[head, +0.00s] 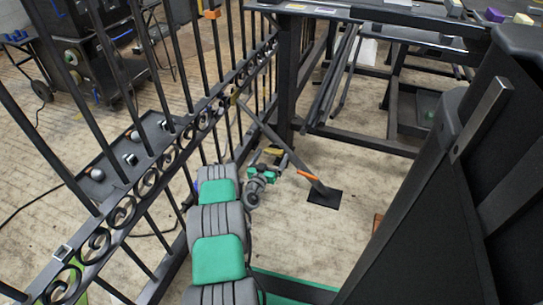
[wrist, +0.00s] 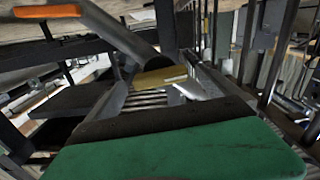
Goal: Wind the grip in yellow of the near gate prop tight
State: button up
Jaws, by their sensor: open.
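The gate prop (head: 265,122) is a dark diagonal bar running from the scroll gate down to a black floor plate (head: 328,198). A short yellow grip (head: 273,151) shows beside the bar, at the end of my gripper (head: 270,158). An orange grip (head: 308,176) sits lower, near the foot. In the wrist view the yellow grip (wrist: 160,78) is close ahead, beyond my green-padded housing, with a thick grey tube (wrist: 118,35) behind it and the orange grip (wrist: 48,12) at upper left. My gripper is open; whether the yellow grip lies fully between its fingers is unclear.
The black scroll gate (head: 150,180) runs along the left, close to my arm. A dark workbench frame (head: 345,140) stands behind the prop. A tray with round knobs (head: 130,155) lies beyond the gate. Bare floor lies right of the prop foot.

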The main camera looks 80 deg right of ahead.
jog(key=shift+d+b, duration=0.3)
jog(key=shift+d, duration=1.05)
jog(key=shift+s, duration=0.1)
jog(key=shift+c, duration=0.6)
jog(key=c, duration=1.2)
jog(key=shift+c, duration=0.2)
